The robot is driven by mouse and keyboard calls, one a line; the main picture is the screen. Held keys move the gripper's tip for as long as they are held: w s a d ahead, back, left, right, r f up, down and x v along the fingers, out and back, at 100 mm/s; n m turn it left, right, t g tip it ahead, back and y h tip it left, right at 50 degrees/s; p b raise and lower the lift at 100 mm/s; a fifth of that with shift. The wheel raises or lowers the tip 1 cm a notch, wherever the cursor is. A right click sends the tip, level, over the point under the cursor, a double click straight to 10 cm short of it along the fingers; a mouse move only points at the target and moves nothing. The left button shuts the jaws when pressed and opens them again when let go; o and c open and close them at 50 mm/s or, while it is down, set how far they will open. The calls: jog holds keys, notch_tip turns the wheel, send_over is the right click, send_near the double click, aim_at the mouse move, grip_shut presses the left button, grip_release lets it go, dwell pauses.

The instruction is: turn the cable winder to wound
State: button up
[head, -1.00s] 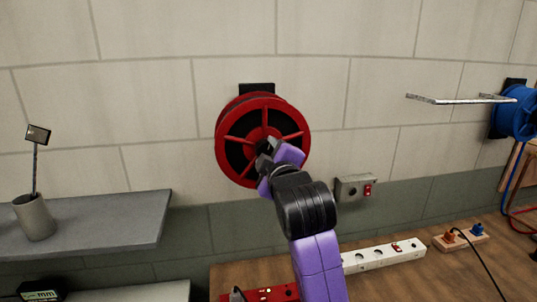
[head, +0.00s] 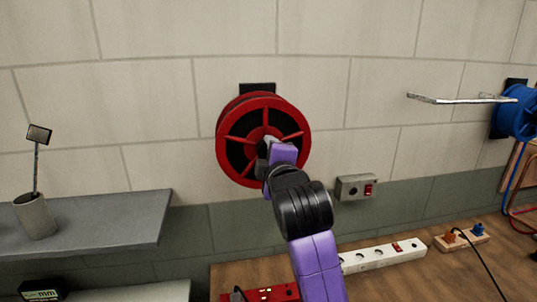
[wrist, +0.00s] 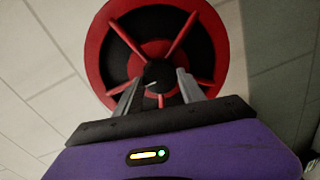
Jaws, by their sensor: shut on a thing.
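The cable winder is a red spoked reel (head: 236,167) mounted on the wall, with a black drum behind its spokes. It also fills the top of the wrist view (wrist: 208,47). My gripper (head: 267,148) is at the middle of the reel's face. In the wrist view my grey fingers (wrist: 158,88) stand on either side of the dark centre piece (wrist: 157,72) of the winder and are shut on it. The fingers and my wrist hide part of the hub and lower right spokes. I see no wound or unwound marking.
A grey box with a red switch (head: 357,187) is on the wall at lower right. A blue reel (head: 516,112) and a metal bracket (head: 455,99) are further right. A grey shelf (head: 110,215) with a cup (head: 35,217) is left. Power strips (head: 383,257) lie on the bench below.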

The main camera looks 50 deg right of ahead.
jog(key=shift+f, duration=0.15)
jog(key=o, duration=1.4)
jog(key=shift+c, duration=0.2)
jog(key=b+v, duration=0.2)
jog(key=v, duration=0.5)
jog(key=shift+s+a, duration=0.2)
jog(key=shift+s, duration=0.15)
